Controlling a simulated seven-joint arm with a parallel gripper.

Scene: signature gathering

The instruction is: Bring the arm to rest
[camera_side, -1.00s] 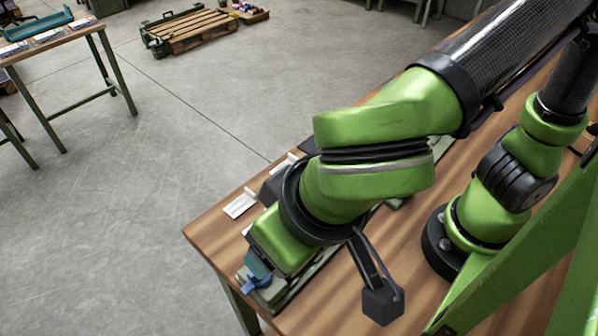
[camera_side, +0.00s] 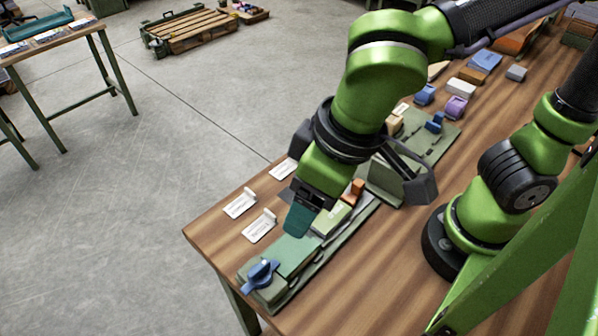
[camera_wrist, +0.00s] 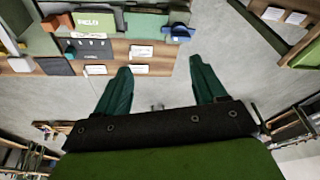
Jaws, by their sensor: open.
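My gripper (camera_side: 298,220) hangs over the near end of the wooden workbench (camera_side: 345,270) in the side view, above the long green tray. In the wrist view my gripper (camera_wrist: 160,82) shows two teal fingers spread wide apart with nothing between them. Beyond the fingertips are the bench edge and the grey floor. In the side view my arm partly hides the middle of the tray.
A green tray (camera_side: 318,258) holds green blocks and a blue knobbed piece (camera_side: 262,274). A purple block (camera_side: 456,107) and a white block (camera_side: 461,88) lie farther back. The bench front is bare.

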